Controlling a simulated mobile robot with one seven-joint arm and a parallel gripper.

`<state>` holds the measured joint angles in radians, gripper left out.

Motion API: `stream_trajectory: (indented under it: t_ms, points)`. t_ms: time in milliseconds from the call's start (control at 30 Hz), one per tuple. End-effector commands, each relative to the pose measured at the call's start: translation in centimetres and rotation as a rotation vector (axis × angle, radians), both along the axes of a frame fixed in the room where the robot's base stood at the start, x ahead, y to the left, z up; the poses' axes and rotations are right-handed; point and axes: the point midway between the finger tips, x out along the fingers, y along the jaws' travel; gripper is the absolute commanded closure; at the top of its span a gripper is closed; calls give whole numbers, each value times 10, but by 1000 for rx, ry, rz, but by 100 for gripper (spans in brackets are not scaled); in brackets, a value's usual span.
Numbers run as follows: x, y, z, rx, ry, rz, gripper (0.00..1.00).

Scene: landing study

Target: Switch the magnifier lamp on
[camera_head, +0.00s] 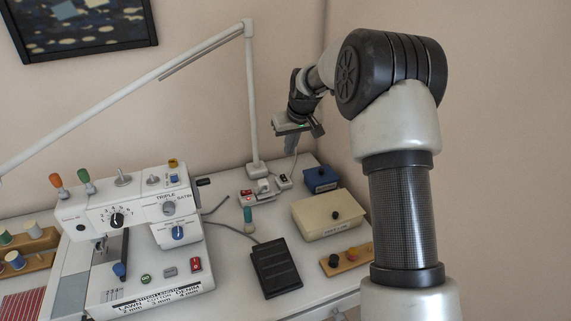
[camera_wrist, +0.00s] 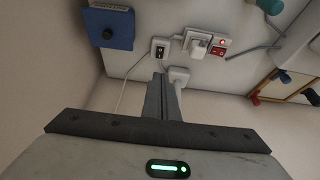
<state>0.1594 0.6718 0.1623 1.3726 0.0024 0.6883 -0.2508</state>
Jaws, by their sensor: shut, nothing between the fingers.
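The magnifier lamp's white jointed arm (camera_head: 250,95) rises from its base at the back of the table and slants left out of the head view; its lens head is out of view. A small white switch box with a black rocker (camera_head: 283,182) lies right of the base. The box also shows in the wrist view (camera_wrist: 159,50), with a cord running from it. My gripper (camera_head: 293,128) hangs above the back right of the table. In the wrist view its fingers (camera_wrist: 160,82) are shut and empty, pointing toward the switch box, apparently apart from it.
A socket with a plug and a red switch (camera_wrist: 218,52) is close beside the switch box. A blue box (camera_head: 320,179), cream box (camera_head: 327,218) and black pedal (camera_head: 275,267) stand nearby. A sewing machine (camera_head: 140,215) fills the left. Walls are close behind and right.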

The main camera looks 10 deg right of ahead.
Motion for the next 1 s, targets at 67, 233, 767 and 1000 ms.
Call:
stream_trajectory:
  t_ms: [67,233,767,1000]
  points:
    - [3,1,-9,1,2,0,100]
    - [15,4,-38,1,3,2,100]
    - [50,11,-121,-1,1,1,100]
    - [52,11,-126,0,0,1,100]
